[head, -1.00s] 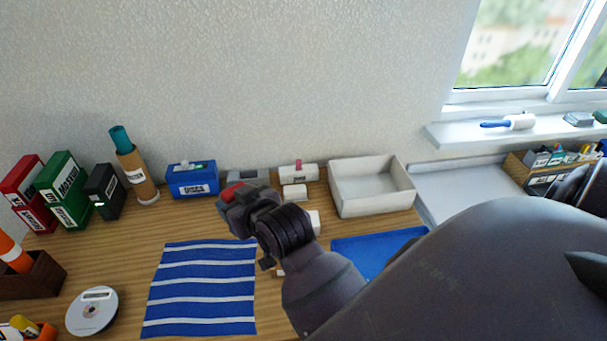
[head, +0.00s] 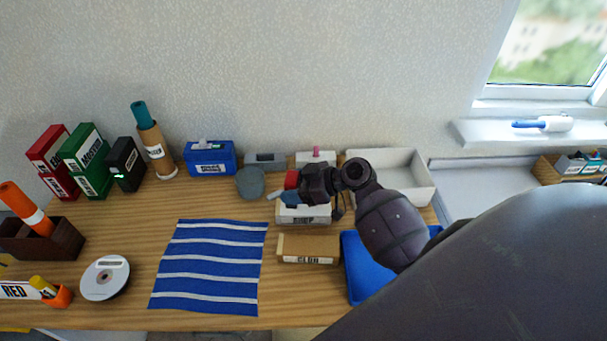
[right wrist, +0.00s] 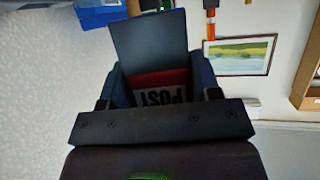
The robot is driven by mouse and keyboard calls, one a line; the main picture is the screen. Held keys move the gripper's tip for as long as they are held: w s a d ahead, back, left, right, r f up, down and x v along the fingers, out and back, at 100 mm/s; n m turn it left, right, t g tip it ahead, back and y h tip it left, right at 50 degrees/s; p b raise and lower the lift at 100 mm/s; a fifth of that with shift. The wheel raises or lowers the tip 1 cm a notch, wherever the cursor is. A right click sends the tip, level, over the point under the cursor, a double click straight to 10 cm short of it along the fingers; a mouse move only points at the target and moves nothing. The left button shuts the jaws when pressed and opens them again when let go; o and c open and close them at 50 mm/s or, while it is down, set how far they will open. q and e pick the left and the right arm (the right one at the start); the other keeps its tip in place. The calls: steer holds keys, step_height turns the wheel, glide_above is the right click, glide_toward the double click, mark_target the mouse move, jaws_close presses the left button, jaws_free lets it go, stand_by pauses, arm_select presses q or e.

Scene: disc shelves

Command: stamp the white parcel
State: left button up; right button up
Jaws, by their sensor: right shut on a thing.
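The white parcel (head: 303,216) lies on the wooden table in the head view, partly covered by my right arm and gripper. Its front face bears dark letters. My right gripper (head: 284,189) is above the table, just behind and to the left of the parcel. It is shut on a red stamp (head: 291,179). In the right wrist view the stamp (right wrist: 160,83) sits between the fingers with a "POST" label. I cannot tell whether the stamp touches anything below. My left gripper is not in view.
A brown parcel (head: 308,247) lies in front of the white one. A blue tray (head: 360,276) and a white bin (head: 414,178) are to the right. A grey round object (head: 250,182) stands left of the gripper. A striped blue cloth (head: 210,265) covers the middle left.

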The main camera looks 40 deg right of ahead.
steer(key=shift+n+g+y, duration=0.6)
steer(key=shift+n, duration=0.1)
steer(key=shift+w+d+f+b, duration=0.1)
steer(key=shift+d+f+b, duration=0.55)
steer(key=shift+d, duration=0.25)
steer(key=shift+w+d+f+b, duration=0.1)
steer(key=shift+d+f+b, duration=0.45)
steer(key=shift+d+f, duration=0.25)
steer(key=shift+f+b, duration=0.4)
steer(key=shift+f, duration=0.3)
steer(key=shift+f, duration=0.1)
steer(key=shift+f+b, duration=0.35)
steer(key=shift+b, duration=0.05)
steer(key=shift+f, duration=0.1)
steer(key=shift+s+f+b, duration=0.1)
steer(key=shift+f+b, duration=0.05)
steer(key=shift+b, duration=0.15)
stand_by(0.5)
